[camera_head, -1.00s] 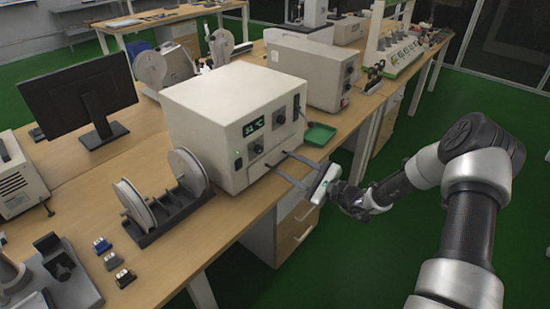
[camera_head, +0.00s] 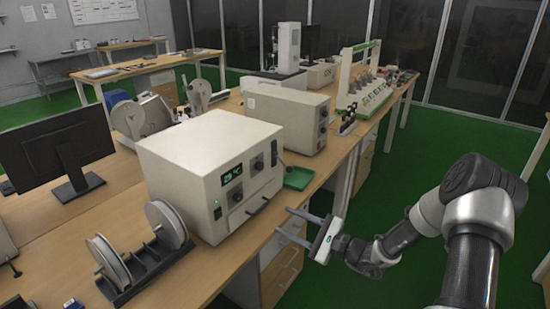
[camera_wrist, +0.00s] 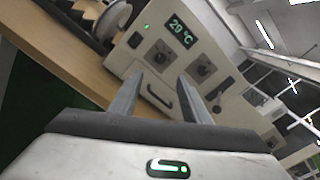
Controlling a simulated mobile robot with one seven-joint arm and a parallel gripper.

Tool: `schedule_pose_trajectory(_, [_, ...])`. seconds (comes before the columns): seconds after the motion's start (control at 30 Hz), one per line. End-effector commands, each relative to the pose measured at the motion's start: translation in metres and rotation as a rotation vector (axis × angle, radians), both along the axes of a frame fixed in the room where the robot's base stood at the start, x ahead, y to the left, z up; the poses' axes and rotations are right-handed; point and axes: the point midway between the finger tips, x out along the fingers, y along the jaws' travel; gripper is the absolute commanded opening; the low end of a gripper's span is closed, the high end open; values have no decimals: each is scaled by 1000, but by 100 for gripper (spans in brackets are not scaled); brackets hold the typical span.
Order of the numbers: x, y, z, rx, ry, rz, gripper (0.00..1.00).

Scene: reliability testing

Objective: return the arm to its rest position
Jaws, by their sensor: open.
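My gripper (camera_head: 294,227) is open and empty in the head view. Its two parallel fingers point left toward the white oven-like box (camera_head: 208,178), with a gap between fingertips and box. My arm reaches in from the right, over the floor beside the bench. In the wrist view, my gripper (camera_wrist: 158,98) shows both fingers apart with nothing between them. The box front (camera_wrist: 172,60) stands beyond them, with a lit temperature display, knobs and a dark handle.
The wooden bench (camera_head: 225,268) runs diagonally, its edge near my gripper. Green floor (camera_head: 425,140) lies open to the right.

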Motion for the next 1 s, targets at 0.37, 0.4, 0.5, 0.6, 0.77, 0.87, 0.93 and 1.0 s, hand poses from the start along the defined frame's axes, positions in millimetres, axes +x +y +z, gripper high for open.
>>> schedule_pose_trajectory(0.37, [-91,60,112,-434,-111,477,43])
schedule_pose_trajectory(0.4, [-105,63,123,-502,-124,533,43])
schedule_pose_trajectory(0.5, [-141,64,151,-680,-156,656,43])
schedule_pose_trajectory(0.6, [-173,57,177,-863,-192,754,43])
schedule_pose_trajectory(0.77, [-219,35,220,-1158,-255,853,43])
schedule_pose_trajectory(0.87, [-243,15,248,-1344,-301,880,43])
schedule_pose_trajectory(0.93, [-258,1,268,-1470,-337,883,43])
schedule_pose_trajectory(1.0, [-272,-14,288,-1591,-376,874,43])
